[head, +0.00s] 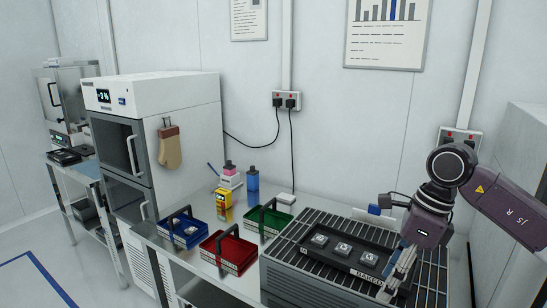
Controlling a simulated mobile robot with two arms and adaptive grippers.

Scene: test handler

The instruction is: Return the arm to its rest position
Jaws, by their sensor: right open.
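My right arm comes in from the right. Its gripper (396,272) points down and is open at the right end of the black tray labelled BAKED (318,258). Whether the fingers touch the tray cannot be told. Several small square parts sit in a row in the tray. The tray lies on a dark slatted rack (290,272) at the right end of the bench. My left gripper is not in view.
A blue bin (184,241), a red bin (228,262) and a green bin (275,236) stand on the bench left of the rack. Behind them are a yellow device (223,205) and bottles (252,180). A white oven (160,95) stands further left.

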